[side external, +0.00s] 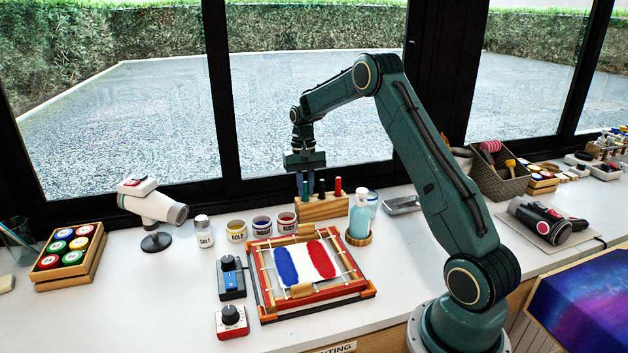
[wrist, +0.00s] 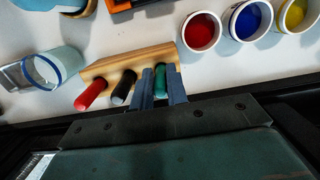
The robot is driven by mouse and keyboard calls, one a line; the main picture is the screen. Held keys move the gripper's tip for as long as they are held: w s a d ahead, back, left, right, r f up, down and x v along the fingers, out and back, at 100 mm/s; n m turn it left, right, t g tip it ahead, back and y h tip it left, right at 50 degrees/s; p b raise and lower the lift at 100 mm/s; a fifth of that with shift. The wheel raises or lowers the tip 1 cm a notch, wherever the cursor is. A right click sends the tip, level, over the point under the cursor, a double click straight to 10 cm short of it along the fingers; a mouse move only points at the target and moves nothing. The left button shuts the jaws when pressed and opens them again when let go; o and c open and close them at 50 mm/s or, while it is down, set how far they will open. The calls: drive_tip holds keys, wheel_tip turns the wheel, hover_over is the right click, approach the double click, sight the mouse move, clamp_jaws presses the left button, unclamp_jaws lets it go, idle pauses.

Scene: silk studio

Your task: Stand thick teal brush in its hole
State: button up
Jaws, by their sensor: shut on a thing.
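A wooden brush block (side external: 322,208) stands on the table near the window. It also shows in the wrist view (wrist: 103,69). My gripper (side external: 305,186) is over the block's left end in the side view, pointing down. Its two blue-grey fingers are shut on the thick teal brush (wrist: 160,80), which looks about upright. The teal brush's lower end is hidden, so I cannot tell how deep it sits. A dark brush (wrist: 125,86) and a red brush (wrist: 90,92) stand in the block beside it.
A teal pump bottle (side external: 359,219) and a glass jar (side external: 372,203) stand right of the block. Paint pots (side external: 262,226) and a salt jar (side external: 204,238) stand to its left. A framed silk (side external: 306,262) lies in front. Window frames rise behind.

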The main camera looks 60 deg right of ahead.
drive_tip(key=o, duration=0.9)
drive_tip(key=shift+f, duration=0.1)
drive_tip(key=shift+w+d+r, duration=0.2)
drive_tip(key=shift+r, duration=2.1)
drive_tip(key=shift+w+d+r, duration=0.15)
drive_tip(key=shift+r, duration=2.1)
drive_tip(key=shift+w+d+r, duration=0.2)
drive_tip(key=shift+r, duration=2.1)
